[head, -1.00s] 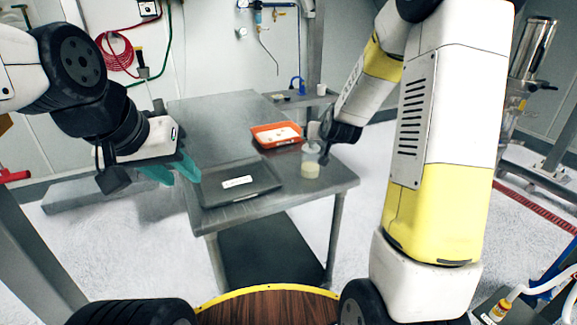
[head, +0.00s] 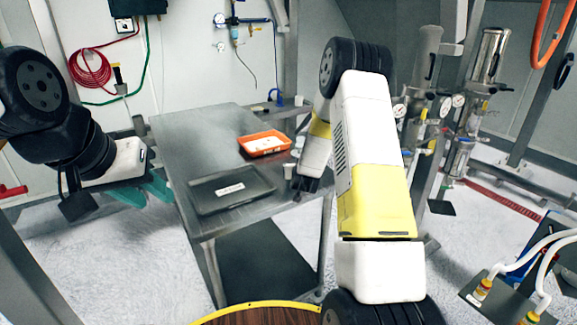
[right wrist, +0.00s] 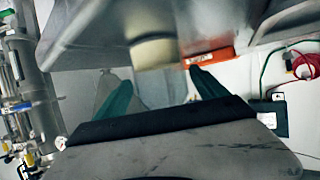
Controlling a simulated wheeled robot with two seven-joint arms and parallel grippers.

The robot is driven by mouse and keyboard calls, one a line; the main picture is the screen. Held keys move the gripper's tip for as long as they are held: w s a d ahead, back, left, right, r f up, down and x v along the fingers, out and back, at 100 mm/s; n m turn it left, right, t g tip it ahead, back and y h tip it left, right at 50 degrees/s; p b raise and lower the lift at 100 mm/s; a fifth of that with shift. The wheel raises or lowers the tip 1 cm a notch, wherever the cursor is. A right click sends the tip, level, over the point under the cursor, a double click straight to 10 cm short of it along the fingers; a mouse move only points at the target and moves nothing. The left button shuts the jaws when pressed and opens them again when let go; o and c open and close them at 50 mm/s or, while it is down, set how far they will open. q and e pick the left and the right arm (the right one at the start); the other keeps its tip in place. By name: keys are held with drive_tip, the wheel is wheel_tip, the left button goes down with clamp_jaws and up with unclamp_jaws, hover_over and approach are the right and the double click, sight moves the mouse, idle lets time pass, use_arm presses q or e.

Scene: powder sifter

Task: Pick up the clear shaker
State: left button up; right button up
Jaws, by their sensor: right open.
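The clear shaker (right wrist: 153,52) holds a cream-coloured powder and looks upside down in the right wrist view. Its clear body reaches in between the two teal fingers of my right gripper (right wrist: 162,92), which are apart, one on each side. I cannot tell whether either finger touches it. In the head view, a small pale cup shape (head: 288,171) that looks like the shaker stands on the table's right part, beside my right gripper (head: 300,190), whose fingers are mostly hidden there. My left gripper (head: 145,192) is open and empty, left of the table.
The metal table (head: 180,135) carries a black tray (head: 215,205) and an orange tray (head: 262,152) with white contents. The orange tray also shows in the right wrist view (right wrist: 212,56). Steel equipment (head: 470,120) with gauges stands at the right. The table's back left is clear.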

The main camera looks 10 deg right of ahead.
drive_tip(key=shift+x, duration=1.9)
drive_tip(key=shift+a+f, duration=0.1)
drive_tip(key=shift+f, duration=0.05)
drive_tip(key=c, duration=1.6)
drive_tip(key=shift+r, duration=0.6)
wheel_tip(320, 180, up, 2)
drive_tip(key=shift+r, duration=0.1)
drive_tip(key=s, duration=0.5)
drive_tip(key=s+r, duration=0.1)
drive_tip(key=s, duration=1)
drive_tip(key=shift+s+d+r, duration=0.1)
drive_tip(key=shift+d+r, duration=0.15)
